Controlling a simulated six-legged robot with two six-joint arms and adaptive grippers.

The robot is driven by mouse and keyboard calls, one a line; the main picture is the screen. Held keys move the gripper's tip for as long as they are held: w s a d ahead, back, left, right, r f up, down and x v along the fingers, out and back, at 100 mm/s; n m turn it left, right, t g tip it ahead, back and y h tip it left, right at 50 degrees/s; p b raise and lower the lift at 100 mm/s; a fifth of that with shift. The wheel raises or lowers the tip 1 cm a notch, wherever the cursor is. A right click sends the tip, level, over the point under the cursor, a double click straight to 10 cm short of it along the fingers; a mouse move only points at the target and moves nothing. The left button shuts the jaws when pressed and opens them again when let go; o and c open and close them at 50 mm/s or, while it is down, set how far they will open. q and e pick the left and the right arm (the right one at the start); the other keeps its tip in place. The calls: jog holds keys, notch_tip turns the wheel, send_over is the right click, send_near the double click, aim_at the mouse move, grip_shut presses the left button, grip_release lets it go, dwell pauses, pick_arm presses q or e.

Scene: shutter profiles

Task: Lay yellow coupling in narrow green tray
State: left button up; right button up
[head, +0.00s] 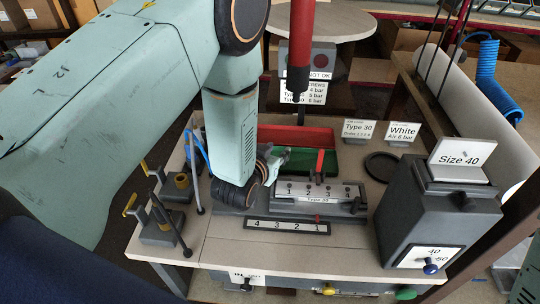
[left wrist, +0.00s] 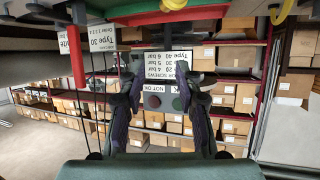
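My left gripper (head: 275,158) points to the right over the table, near the left end of the green tray (head: 350,160). In the left wrist view my left gripper (left wrist: 168,112) has its two dark fingers spread, with nothing between them. A green edge (left wrist: 200,13) shows at the top of that upside-down view, with a yellow piece (left wrist: 173,4) cut off beside it. I cannot tell whether this is the yellow coupling. In the head view a short yellow cylinder (head: 182,180) sits on a dark stand at the table's left. My right gripper is not in view.
A red tray (head: 305,135) lies behind the green one. A numbered grey fixture (head: 318,193) stands in front. A red tool (head: 301,45) hangs above. A dark ring (head: 382,166) lies right of the trays.

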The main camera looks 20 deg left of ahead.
pick_arm(q)
jog(key=v, duration=0.4)
jog(key=shift+a, duration=0.1)
dwell(0.4)
